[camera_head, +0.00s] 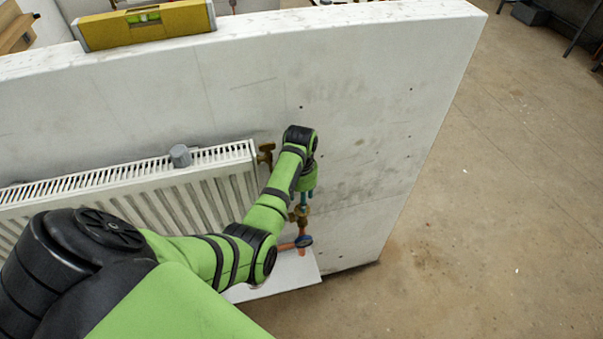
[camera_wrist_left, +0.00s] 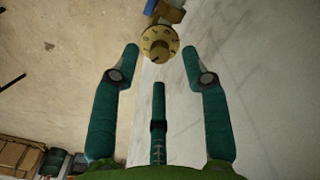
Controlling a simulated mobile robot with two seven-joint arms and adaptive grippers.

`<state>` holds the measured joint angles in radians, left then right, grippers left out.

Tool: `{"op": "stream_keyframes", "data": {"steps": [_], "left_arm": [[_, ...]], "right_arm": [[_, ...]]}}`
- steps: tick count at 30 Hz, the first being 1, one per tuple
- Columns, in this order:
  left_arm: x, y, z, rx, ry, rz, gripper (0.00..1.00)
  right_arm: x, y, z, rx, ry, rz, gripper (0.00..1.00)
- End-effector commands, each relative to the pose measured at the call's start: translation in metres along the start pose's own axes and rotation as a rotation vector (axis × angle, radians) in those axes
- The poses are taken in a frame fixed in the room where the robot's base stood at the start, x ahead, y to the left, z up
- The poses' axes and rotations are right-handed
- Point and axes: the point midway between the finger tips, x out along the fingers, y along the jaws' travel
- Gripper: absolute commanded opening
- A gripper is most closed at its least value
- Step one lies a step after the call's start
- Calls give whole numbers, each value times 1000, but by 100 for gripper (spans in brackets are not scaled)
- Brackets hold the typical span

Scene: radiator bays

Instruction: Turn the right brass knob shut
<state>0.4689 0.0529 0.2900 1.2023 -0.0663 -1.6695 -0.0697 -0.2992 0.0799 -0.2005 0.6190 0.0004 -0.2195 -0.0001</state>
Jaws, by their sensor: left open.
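The right brass knob (camera_head: 300,211) is on the pipework right of the radiator, in the head view just below my left gripper (camera_head: 304,197), which partly hides it. In the left wrist view the brass knob (camera_wrist_left: 159,44) is round with dark marks on its face. It lies at the level of the fingertips of my left gripper (camera_wrist_left: 161,50), between the two outer fingers. The fingers are spread and a gap shows on both sides of the knob. A middle finger ends below it. My right gripper is not in view.
A white radiator (camera_head: 185,195) hangs on the pale wall panel (camera_head: 370,110), with a brass fitting (camera_head: 265,153) at its upper right. A blue handle (camera_head: 305,240) and copper pipe (camera_head: 287,246) are below the knob. A yellow level (camera_head: 145,25) lies on the panel's top.

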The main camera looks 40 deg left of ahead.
Motion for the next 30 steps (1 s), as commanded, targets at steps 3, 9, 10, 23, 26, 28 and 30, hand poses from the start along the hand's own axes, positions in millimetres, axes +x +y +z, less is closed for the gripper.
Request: {"op": "stream_keyframes", "data": {"steps": [3,9,10,23,26,28,30], "left_arm": [[-28,0,-1,0,6,0,46],[-67,0,0,1,1,0,46],[-72,0,0,1,2,0,46],[-92,0,1,1,-4,1,46],[-92,0,1,1,-4,1,46],[-91,2,1,-8,-4,0,46],[-87,6,2,-38,-5,-2,46]], "right_arm": [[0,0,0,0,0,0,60],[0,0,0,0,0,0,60],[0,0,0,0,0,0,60],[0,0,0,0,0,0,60],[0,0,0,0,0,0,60],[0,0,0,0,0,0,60],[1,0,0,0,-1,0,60]]}}
